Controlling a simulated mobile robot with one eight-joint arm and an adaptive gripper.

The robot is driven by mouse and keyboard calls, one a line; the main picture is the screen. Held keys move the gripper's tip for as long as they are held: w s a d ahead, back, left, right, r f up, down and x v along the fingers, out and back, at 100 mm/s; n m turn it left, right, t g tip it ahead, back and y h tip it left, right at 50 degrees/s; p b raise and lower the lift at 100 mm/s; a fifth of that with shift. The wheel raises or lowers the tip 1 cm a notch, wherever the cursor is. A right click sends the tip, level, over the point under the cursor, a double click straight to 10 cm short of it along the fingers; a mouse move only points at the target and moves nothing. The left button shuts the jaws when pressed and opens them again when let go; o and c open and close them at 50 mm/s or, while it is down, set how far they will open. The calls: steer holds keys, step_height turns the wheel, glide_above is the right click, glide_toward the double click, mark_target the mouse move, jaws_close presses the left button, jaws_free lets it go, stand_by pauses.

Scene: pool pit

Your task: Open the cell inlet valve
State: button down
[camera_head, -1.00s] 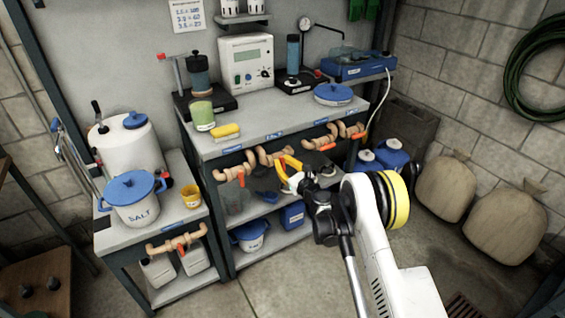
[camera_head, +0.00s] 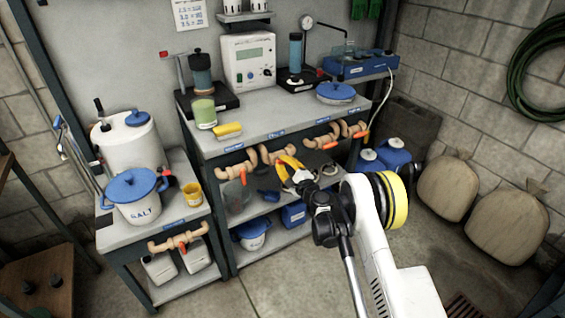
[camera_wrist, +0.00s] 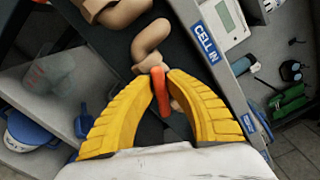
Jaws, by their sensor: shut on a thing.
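The cell inlet valve is a tan bent pipe (camera_wrist: 152,42) under the bench edge, beside the blue "CELL IN" label (camera_wrist: 204,42) in the wrist view. Its orange-red lever (camera_wrist: 160,92) lies between the yellow fingers of my gripper (camera_wrist: 164,82), which is shut on it. In the head view my gripper (camera_head: 288,164) is at the front of the bench, by the second tan pipe (camera_head: 275,154) from the left. The lever is hidden there by the fingers.
Other tan pipes with orange levers flank this valve, one left (camera_head: 236,164) and another right (camera_head: 319,141). A lower shelf (camera_head: 278,238) holds blue containers. A side table (camera_head: 118,232) with a salt pot stands left. Floor in front is open.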

steer(key=n, duration=0.5)
steer(key=shift+f, duration=0.2)
stand_by(0.4)
steer(key=c, duration=1.4)
jaws_free()
steer(key=v, duration=0.7)
steer(key=shift+s+d, duration=0.15)
steer(key=shift+s, duration=0.05)
